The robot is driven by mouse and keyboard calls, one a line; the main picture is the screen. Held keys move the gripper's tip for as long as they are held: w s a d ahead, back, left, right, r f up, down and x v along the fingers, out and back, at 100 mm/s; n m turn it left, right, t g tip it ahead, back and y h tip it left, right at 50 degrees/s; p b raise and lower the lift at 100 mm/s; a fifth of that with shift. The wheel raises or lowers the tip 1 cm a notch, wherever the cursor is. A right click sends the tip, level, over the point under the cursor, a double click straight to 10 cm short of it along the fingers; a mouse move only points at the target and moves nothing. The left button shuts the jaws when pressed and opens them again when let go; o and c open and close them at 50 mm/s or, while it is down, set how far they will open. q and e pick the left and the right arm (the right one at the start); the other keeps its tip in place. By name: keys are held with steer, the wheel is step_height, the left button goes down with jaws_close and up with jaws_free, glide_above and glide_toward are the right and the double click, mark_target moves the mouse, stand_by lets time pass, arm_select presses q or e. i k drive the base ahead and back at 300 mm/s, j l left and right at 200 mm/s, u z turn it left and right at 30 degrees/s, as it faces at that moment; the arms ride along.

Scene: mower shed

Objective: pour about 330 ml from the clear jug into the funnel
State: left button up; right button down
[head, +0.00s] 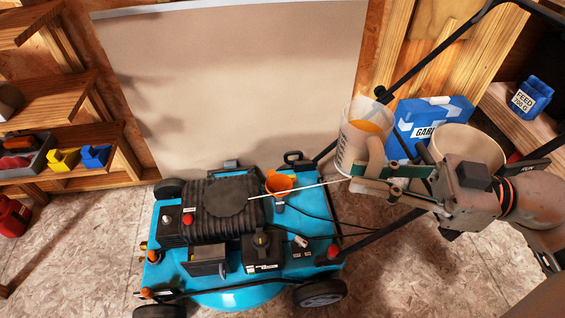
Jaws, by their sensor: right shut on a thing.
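The clear jug (351,152) with printed marks on its wall stands about upright at the right of the mower, with an orange-amber liquid (368,127) in it. My right gripper (385,180) is shut on the jug's handle. The orange funnel (279,182) sits on the blue mower near its back right, left of and lower than the jug. The jug and funnel are apart. No stream of liquid shows between them. My left gripper is not in view.
The blue mower (232,297) with a black engine cover fills the middle floor; its handle bars rise at right. A blue-white garden bag (432,118) and a pale bucket (468,140) stand behind my right arm. Shelves with bins (64,160) are at left; a blue feed bag (533,97) at right.

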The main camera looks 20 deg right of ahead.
mark_target(278, 182)
steer(key=i+j+z, duration=0.2)
steer(key=j+z, duration=0.15)
steer(key=i+j+z, duration=0.1)
steer(key=j+z, duration=0.3)
steer(key=i+j+z, duration=0.1)
steer(key=j+z, duration=0.25)
